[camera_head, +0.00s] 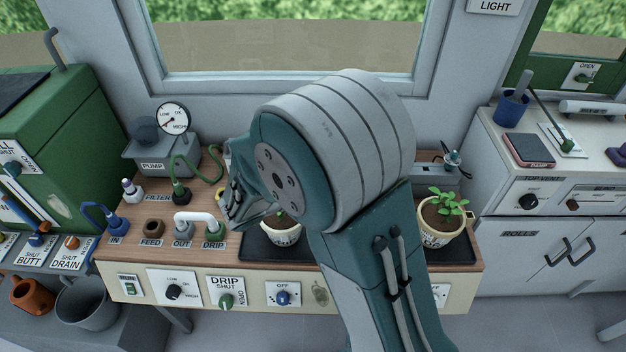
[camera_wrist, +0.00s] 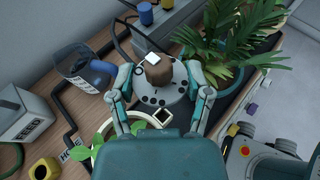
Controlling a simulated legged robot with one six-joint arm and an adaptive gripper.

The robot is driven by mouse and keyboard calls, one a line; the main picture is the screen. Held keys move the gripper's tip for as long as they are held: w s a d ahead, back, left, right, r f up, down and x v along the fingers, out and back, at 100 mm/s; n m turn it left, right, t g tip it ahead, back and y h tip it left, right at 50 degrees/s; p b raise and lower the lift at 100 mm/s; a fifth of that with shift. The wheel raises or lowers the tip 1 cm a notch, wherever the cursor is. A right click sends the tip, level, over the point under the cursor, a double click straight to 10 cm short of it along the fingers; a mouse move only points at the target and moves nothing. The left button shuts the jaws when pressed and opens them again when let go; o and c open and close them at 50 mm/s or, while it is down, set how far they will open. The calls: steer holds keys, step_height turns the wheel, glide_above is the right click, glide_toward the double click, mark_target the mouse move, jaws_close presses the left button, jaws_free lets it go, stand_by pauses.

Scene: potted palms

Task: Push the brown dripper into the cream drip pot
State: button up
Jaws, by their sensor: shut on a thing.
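The brown dripper (camera_wrist: 158,72) shows between my fingers in the wrist view, with a white square on its end and a pale dotted disc around it. My gripper (camera_wrist: 160,80) is shut on it, one finger on each side. A cream pot with a leafy plant (camera_wrist: 97,135) is partly visible below, behind the wrist. In the head view my gripper (camera_head: 238,198) hangs over the wooden bench beside a cream pot (camera_head: 283,238) on a black tray, largely hidden by my arm. Whether the dripper touches the pot cannot be told.
Another cream pot (camera_head: 440,235) with a plant stands at the right end of the tray. A palm (camera_wrist: 225,50) is close by my right finger. A grey container (camera_wrist: 85,70) stands to the left. Pipe fittings (camera_head: 195,220) line the bench's left side.

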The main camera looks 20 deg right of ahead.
steer(key=shift+a+f, duration=0.15)
steer(key=shift+f, duration=0.85)
steer(key=shift+a+f, duration=0.15)
steer(key=shift+f, duration=1.3)
steer(key=shift+a+f, duration=0.35)
steer(key=shift+f, duration=0.2)
steer(key=shift+d+f, duration=0.1)
steer(key=shift+d, duration=0.1)
steer(key=shift+f, duration=0.2)
steer(key=o, duration=1)
